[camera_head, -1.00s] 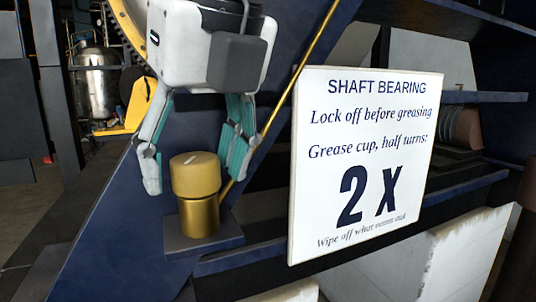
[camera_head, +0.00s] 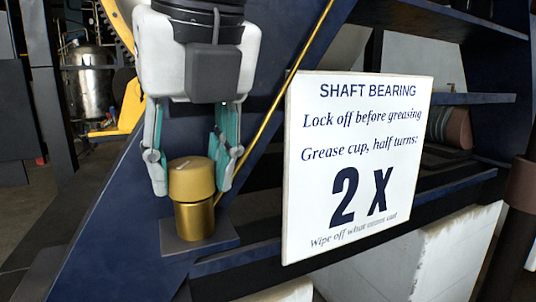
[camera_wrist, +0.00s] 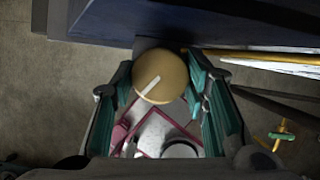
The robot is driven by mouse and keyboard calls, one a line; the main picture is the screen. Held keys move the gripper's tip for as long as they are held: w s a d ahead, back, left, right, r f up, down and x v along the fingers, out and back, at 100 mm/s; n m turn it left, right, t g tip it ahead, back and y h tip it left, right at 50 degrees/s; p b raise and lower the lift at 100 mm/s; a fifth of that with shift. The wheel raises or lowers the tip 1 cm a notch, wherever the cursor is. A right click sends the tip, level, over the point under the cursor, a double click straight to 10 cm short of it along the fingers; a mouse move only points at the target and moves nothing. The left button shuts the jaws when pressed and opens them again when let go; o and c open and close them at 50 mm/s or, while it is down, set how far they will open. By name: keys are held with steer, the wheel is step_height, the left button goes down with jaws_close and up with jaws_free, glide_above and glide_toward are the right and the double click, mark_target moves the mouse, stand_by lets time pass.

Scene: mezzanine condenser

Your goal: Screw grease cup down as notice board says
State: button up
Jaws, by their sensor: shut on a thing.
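The grease cup has a matte gold cap (camera_head: 191,179) with a white line on its top, above a shinier brass body (camera_head: 195,222). My gripper (camera_head: 191,188) points down from above and is shut on the cap, one finger at each side. In the wrist view the round cap (camera_wrist: 165,72) sits between the teal finger pads, its white line slanting up to the right. The white notice board (camera_head: 355,165) to the right reads "SHAFT BEARING", "Lock off before greasing", "Grease cup, half turns: 2 X"; its bottom line is partly legible.
A thin brass rod (camera_head: 285,90) slants past the right of my gripper, behind the board's left edge. A dark blue sloping beam (camera_head: 115,220) lies left of the cup. Blue shelves (camera_head: 450,98) and a white block (camera_head: 440,255) are to the right. A metal tank (camera_head: 92,80) stands far left.

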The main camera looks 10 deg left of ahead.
steer(key=m+p, duration=0.1)
steer(key=m, duration=0.1)
steer(key=m+h+p, duration=0.1)
steer(key=m+p, duration=0.1)
steer(key=shift+s+a+r+t+h, duration=0.1)
steer(key=shift+s+t+h, duration=0.05)
steer(key=shift+t+h, duration=0.15)
steer(key=m+h+p, duration=0.1)
steer(key=m+p, duration=0.3)
steer(key=m, duration=0.1)
steer(key=shift+s+a+h+p, duration=0.1)
steer(key=shift+h+p, duration=0.3)
steer(key=m+h+p, duration=0.1)
steer(key=m+p, duration=0.3)
steer(key=shift+a, duration=0.15)
steer(key=shift+w+m+g+h+p, duration=0.1)
steer(key=shift+m+g+h+p, duration=0.1)
steer(key=shift+m+h+p, duration=0.5)
steer(key=shift+w+m+g+h+p, duration=0.15)
steer(key=shift+m+p, duration=0.3)
steer(key=shift+m, duration=0.65)
steer(key=o, duration=1.1)
steer(key=shift+o, duration=0.2)
steer(key=shift+w, duration=0.1)
